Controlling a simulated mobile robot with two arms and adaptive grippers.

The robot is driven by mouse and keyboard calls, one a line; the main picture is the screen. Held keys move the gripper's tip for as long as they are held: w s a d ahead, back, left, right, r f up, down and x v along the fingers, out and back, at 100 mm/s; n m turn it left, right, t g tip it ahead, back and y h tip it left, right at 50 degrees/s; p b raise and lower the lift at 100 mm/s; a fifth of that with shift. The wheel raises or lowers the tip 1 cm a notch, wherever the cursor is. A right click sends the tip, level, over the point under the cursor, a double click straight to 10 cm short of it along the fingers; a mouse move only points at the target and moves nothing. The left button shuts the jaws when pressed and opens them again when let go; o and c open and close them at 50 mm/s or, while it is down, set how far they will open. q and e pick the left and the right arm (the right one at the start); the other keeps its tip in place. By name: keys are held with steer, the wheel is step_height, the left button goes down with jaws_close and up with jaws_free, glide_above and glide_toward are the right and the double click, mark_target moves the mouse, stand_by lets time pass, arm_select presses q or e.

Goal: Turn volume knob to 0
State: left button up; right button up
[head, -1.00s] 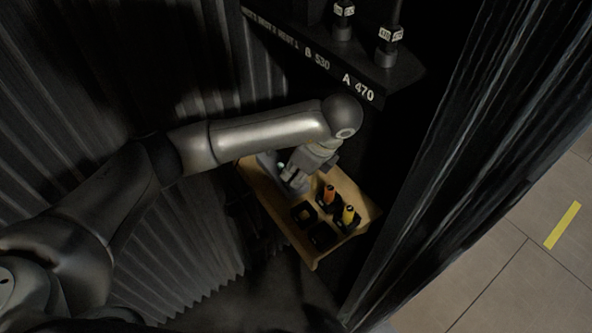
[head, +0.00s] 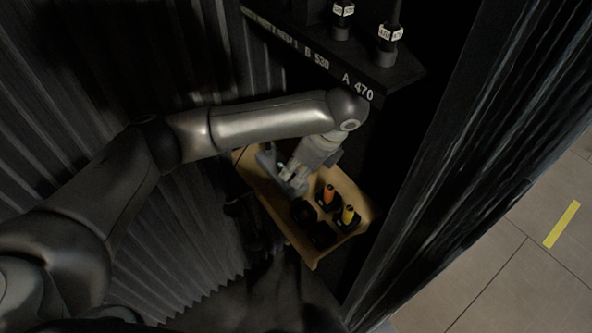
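My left arm reaches in from the left over a small wooden shelf (head: 267,198). My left gripper (head: 289,180) points down over the shelf's back left part, at a small grey device (head: 266,158) partly hidden by the gripper and arm. A small pale greenish piece shows between or beside the fingers; I cannot tell whether they touch it. The finger opening is too small and dark to judge. No volume knob can be made out.
An orange-topped item (head: 328,194) and a yellow-topped item (head: 348,214) stand in black holders on the shelf, close to the gripper. Empty-looking black holders sit beside them. A dark upper shelf (head: 400,72) holds labelled microphones (head: 389,40). Dark curtains flank both sides.

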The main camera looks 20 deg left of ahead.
arm_select(q)
steer(key=v, duration=0.3)
steer(key=s+d, duration=0.3)
steer(key=d, duration=0.8)
steer(key=shift+d, duration=0.3)
steer(key=shift+f, duration=0.1)
